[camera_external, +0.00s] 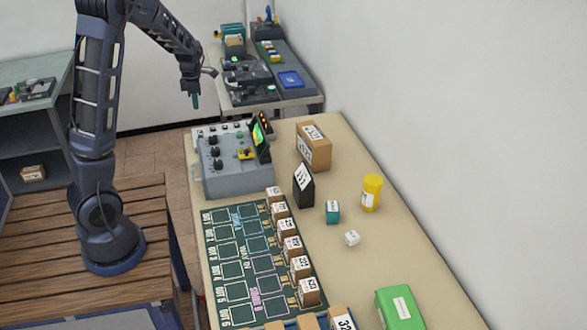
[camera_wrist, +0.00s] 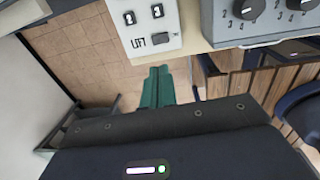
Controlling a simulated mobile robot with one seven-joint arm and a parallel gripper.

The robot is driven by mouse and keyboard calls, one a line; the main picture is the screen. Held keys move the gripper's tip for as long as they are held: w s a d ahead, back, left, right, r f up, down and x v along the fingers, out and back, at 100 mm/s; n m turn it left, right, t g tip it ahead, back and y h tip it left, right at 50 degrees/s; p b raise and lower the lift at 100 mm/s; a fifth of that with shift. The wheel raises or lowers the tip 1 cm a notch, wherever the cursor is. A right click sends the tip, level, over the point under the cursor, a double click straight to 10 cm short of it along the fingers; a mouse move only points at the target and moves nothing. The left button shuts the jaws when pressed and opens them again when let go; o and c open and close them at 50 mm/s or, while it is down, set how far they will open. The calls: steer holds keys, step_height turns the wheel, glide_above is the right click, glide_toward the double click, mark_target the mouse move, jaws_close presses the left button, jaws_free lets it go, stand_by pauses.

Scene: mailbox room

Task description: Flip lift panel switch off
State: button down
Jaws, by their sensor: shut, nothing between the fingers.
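A white panel (camera_wrist: 145,28) shows at the top of the wrist view. I cannot tell the switch's position. A grey console (camera_external: 240,177) with black dials stands at the far end of the bench; a white strip (camera_external: 218,129) along its back edge may be this panel. My gripper (camera_external: 196,101) has green fingers pressed together and empty. It hangs in the air behind and left of the console. In the wrist view the fingertips (camera_wrist: 158,72) show just below the panel, apart from the switch.
The console's dials (camera_wrist: 278,8) are right of the panel in the wrist view. A tilted screen (camera_external: 261,140) stands on the console's right side. Cartons, a yellow bottle (camera_external: 371,192) and a sorting mat (camera_external: 235,255) lie nearer on the bench. Open floor shows below my gripper.

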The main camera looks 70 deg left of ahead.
mark_target(201, 136)
steer(key=shift+w+y, duration=0.1)
steer(key=shift+y, duration=0.2)
steer(key=f, duration=0.4)
steer(key=a+f, duration=0.1)
steer(key=f, duration=0.8)
steer(key=shift+a+f, duration=0.35)
steer(key=shift+f, duration=0.05)
